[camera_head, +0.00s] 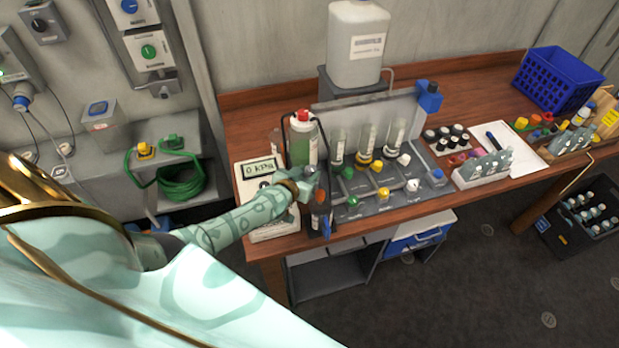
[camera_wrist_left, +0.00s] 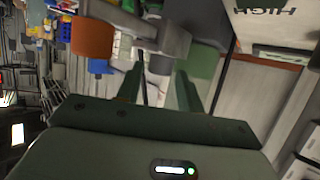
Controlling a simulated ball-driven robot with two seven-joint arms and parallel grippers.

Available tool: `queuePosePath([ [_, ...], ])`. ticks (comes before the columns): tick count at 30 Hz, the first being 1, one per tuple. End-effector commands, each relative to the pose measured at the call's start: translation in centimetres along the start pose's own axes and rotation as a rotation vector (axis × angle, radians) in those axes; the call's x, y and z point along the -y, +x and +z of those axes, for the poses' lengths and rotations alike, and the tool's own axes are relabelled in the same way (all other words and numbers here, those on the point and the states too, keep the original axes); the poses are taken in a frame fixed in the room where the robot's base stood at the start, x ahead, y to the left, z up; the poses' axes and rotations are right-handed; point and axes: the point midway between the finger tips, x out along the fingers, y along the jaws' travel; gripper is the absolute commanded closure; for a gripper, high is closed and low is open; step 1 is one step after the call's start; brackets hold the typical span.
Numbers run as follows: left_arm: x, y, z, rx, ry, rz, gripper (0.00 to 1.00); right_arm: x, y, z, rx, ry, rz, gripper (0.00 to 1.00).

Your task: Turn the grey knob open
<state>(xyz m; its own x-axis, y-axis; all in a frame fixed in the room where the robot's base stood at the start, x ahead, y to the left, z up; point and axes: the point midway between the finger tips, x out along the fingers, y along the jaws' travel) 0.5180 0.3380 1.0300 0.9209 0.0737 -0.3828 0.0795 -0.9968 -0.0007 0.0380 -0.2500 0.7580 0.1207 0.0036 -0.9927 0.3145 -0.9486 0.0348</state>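My left gripper (camera_head: 305,186) reaches over the front left of the bench, in front of the bottle with green liquid. In the left wrist view its two dark green fingers (camera_wrist_left: 160,90) stand apart with a gap between them. A grey knob-like part (camera_wrist_left: 165,38) lies just beyond the fingertips, with an orange cylinder (camera_wrist_left: 92,38) at its left. In the head view the grey part is mostly hidden by the gripper, and the orange piece (camera_head: 320,197) shows beside it. I cannot tell whether the fingers touch the grey part. My right gripper is not in view.
A white gauge box (camera_head: 254,170) reading 0 KPA stands left of the gripper. The bottle (camera_head: 303,140) is close behind it. To the right is a grey manifold panel (camera_head: 385,203) with coloured knobs and clear tubes. The bench's front edge (camera_head: 360,238) lies below.

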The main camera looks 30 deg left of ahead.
Motion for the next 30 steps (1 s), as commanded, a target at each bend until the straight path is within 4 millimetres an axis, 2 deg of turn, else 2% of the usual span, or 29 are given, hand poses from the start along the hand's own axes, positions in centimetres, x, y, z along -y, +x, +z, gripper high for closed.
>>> queuePosePath([
  [1, 0.0, 0.8, 0.2, -0.001, -0.001, -0.001, 0.62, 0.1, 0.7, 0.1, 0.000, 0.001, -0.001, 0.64],
  [5, -0.1, 1.6, 0.1, 0.000, -0.001, 0.001, 0.62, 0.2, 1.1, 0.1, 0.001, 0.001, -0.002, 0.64],
  [14, 0.0, 1.8, -0.1, 0.000, 0.000, 0.001, 0.62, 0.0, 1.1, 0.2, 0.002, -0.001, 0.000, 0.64],
  [17, 0.0, 1.8, -0.1, 0.000, 0.000, 0.001, 0.90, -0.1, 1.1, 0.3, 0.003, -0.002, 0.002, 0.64],
  [18, 0.0, 1.8, -0.1, 0.000, 0.000, 0.001, 0.95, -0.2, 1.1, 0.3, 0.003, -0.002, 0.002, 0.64],
  [30, -0.2, 1.7, -0.2, 0.002, -0.024, -0.053, 0.94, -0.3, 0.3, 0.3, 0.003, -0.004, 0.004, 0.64],
])
